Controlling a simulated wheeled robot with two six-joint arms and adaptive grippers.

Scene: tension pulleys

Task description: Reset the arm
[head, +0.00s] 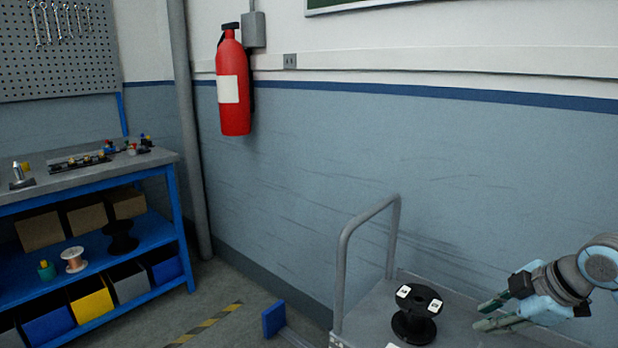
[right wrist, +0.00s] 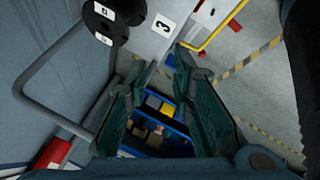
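My right gripper (head: 484,315) is at the lower right of the head view, over the grey cart (head: 455,310). Its two fingers are apart with nothing between them. In the right wrist view the open fingers of the right gripper (right wrist: 163,75) frame the floor and the distant blue shelf. A black spool (head: 416,316) with white labels stands upright on the cart, left of the gripper and apart from it. The spool (right wrist: 113,18) also shows at the top of the right wrist view. My left gripper is not in view.
The cart has a grey tube handle (head: 341,262) by the wall. A blue workbench (head: 175,200) at left holds small parts, with spools and bins below. A fire extinguisher (head: 232,85) hangs on the wall. A blue upright piece (head: 273,319) is near the cart. Floor between is mostly clear.

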